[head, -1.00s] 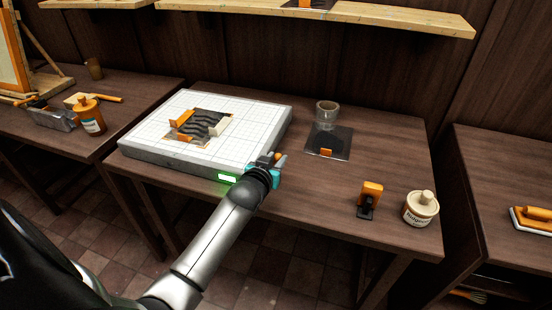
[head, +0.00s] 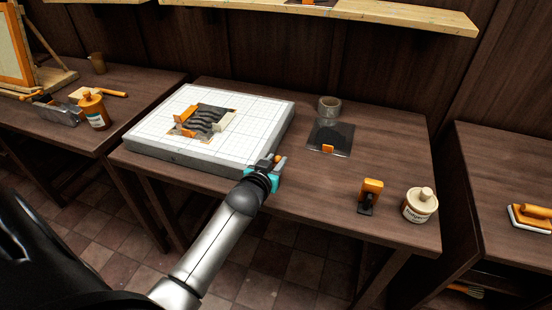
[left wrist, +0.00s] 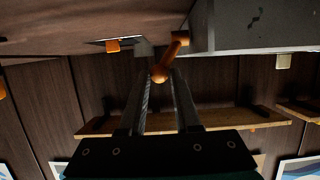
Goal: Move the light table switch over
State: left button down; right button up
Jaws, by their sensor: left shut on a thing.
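The light table (head: 150,135) is a white gridded slab with a grey rim on the middle workbench. Its switch is an orange lever with a round end, on the right side near the front corner; it shows in the left wrist view (left wrist: 160,74). My left gripper (head: 277,162) is at that corner, shut on the lever, which lies tilted between the fingers. The fingers hide most of the lever in the head view. No green light shows on the table's front face. My right gripper is not in view.
A patterned sheet with blocks (head: 207,120) lies on the light table. To the right are a cup (head: 329,108), a dark sheet (head: 331,138), an orange-and-black tool (head: 370,195) and a cream jar (head: 420,205). The bench between them is bare.

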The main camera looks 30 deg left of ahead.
pick_arm(q)
jog(key=shift+s+d+f, duration=0.2)
jog(key=shift+s+f, duration=0.1)
jog(key=shift+f, duration=0.35)
jog(key=c, duration=1.6)
grip_release()
jog(key=shift+s+d+f, duration=0.15)
jog(key=shift+s+f, duration=0.1)
jog(key=shift+s, duration=0.25)
jog(key=c, duration=1.6)
grip_release()
jog(key=shift+s+f+p, duration=0.1)
jog(key=shift+p, duration=0.2)
jog(key=c, duration=1)
grip_release()
jog(key=o, duration=0.5)
jog(key=shift+w, duration=0.2)
jog(key=shift+c, duration=0.2)
jog(key=shift+r, duration=0.2)
jog(key=shift+s, duration=0.1)
jog(key=p+v, duration=0.2)
jog(key=v, duration=1.3)
